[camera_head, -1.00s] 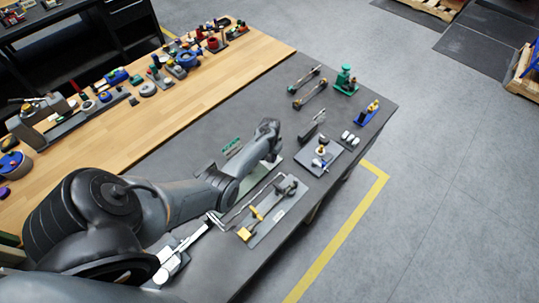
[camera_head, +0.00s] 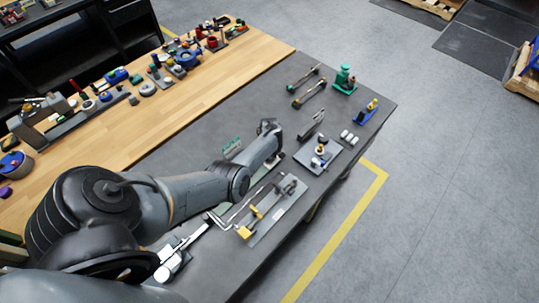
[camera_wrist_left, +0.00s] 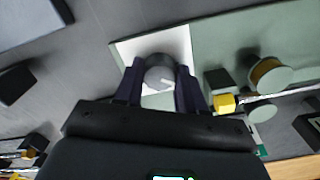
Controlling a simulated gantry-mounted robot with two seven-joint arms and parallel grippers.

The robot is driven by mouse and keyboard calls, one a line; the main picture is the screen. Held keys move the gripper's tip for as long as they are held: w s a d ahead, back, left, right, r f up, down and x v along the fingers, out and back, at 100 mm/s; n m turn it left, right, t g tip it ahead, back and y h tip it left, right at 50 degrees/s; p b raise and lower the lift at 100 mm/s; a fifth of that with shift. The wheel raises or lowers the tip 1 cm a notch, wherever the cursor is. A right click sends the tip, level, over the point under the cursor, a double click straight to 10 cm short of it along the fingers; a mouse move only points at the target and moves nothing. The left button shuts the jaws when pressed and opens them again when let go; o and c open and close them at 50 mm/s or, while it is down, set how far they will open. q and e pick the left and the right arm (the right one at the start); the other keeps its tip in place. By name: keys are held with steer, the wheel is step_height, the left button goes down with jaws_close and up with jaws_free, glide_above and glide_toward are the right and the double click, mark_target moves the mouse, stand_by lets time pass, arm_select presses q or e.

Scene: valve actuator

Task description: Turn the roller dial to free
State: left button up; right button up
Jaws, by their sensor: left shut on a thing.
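The roller dial (camera_wrist_left: 160,73) is a grey round knob with a short white mark, on a white plate (camera_wrist_left: 123,50) fixed to a pale green board (camera_wrist_left: 225,42). It shows in the left wrist view. My left gripper (camera_wrist_left: 159,68) has one dark finger on each side of the dial and is shut on it. In the head view, my left arm reaches over the table and hides the dial and most of the gripper. Any lettering around the dial is not readable. My right gripper is not in view.
On the board beside the dial are a brass-coloured roller (camera_wrist_left: 268,76) and a yellow block (camera_wrist_left: 223,103). A grey plate with a yellow-ended rod (camera_head: 246,232) lies right of my arm. Several small fixtures, including a green one (camera_head: 345,78), stand farther along the dark table (camera_head: 235,105).

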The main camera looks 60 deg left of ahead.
arm_select(q)
steer(key=n+b, duration=0.1)
steer(key=n, duration=0.4)
steer(key=shift+w, duration=0.1)
steer(key=shift+n, duration=1.1)
steer(key=o, duration=1.1)
steer(key=shift+c, duration=0.2)
